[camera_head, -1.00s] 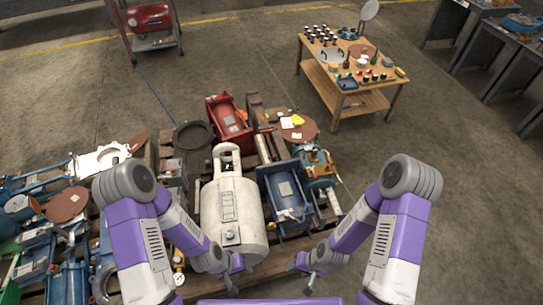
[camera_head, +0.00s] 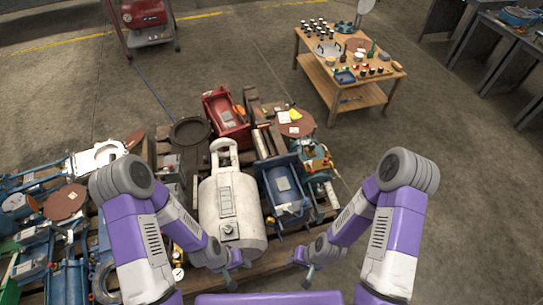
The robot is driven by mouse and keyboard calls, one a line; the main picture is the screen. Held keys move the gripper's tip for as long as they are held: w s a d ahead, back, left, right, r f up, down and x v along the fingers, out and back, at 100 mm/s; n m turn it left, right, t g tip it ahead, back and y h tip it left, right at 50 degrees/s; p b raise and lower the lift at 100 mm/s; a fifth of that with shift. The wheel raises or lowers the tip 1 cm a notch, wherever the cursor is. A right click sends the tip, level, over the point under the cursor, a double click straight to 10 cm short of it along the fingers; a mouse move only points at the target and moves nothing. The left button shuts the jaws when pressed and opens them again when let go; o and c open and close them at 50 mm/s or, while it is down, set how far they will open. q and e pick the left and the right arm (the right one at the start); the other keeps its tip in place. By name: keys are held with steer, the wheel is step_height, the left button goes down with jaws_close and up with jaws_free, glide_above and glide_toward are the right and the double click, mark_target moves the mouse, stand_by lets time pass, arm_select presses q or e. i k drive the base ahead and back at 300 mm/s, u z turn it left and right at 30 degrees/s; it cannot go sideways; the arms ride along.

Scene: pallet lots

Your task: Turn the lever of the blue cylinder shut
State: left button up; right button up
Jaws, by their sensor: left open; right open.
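Several blue units lie on the pallets, and I cannot tell for sure which is the blue cylinder. An upright blue cylindrical body (camera_head: 67,282) stands at the lower left, left of my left arm. A blue box-shaped unit (camera_head: 284,188) lies right of the white tank. No lever can be made out clearly on either. My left gripper (camera_head: 232,284) is open and empty in front of the white tank's lower end. My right gripper (camera_head: 309,282) is open and empty, below the blue box-shaped unit and apart from it.
A white tank (camera_head: 230,205) lies between my arms. A red unit (camera_head: 226,118) and a brown disc (camera_head: 296,124) lie behind it. A wooden table (camera_head: 327,80) with small items stands at the back right. The floor right of the pallet is clear.

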mark_target(284, 209)
steer(key=u, duration=2.55)
steer(key=k, duration=0.6)
steer(key=z, duration=1.6)
steer(key=i, duration=0.5)
